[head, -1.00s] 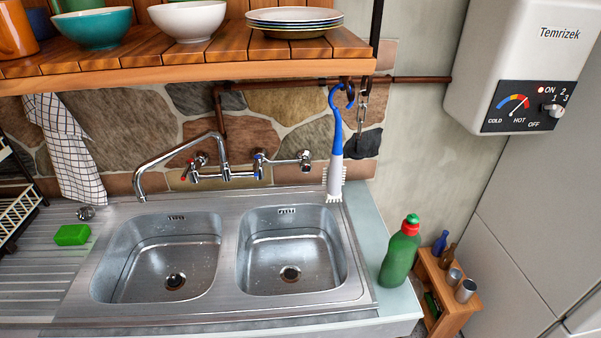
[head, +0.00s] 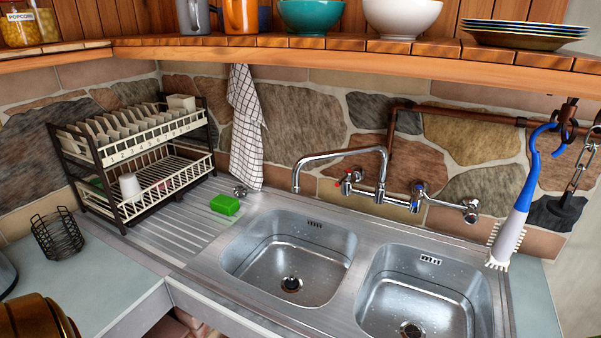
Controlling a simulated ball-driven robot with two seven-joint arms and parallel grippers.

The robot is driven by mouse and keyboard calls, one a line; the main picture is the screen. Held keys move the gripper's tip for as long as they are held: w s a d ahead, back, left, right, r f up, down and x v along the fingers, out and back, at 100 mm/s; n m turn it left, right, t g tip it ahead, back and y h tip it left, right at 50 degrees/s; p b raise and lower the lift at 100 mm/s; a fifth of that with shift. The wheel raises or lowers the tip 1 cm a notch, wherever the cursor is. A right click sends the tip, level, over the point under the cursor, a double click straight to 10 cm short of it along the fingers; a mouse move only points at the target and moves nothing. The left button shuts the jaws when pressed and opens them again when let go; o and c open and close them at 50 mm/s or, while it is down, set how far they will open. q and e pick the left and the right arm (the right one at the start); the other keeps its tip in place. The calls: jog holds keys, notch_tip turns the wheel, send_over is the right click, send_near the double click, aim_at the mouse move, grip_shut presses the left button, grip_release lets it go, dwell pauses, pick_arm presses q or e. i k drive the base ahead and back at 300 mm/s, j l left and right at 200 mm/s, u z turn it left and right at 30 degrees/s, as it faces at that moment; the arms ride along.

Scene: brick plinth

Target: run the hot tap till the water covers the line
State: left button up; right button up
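The tap (head: 345,155) is a chrome wall-mounted one with a swan-neck spout over the left basin. A handle with a red mark (head: 347,180) is on its left, and one with a blue mark (head: 419,189) is on its right. No water runs from the spout. The left basin (head: 291,262) and the right basin (head: 415,300) look empty apart from some drops, with their drains showing. I cannot make out a line in either basin. Neither of my grippers shows in the head view.
A green sponge (head: 225,205) and a plug (head: 240,191) lie near the left basin. A brush (head: 514,215) hangs at right. A wooden shelf (head: 330,57) with crockery overhangs the sink. A wire basket (head: 57,235) stands at left.

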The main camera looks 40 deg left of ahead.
aim_at(347, 174)
jog(key=u, duration=1.25)
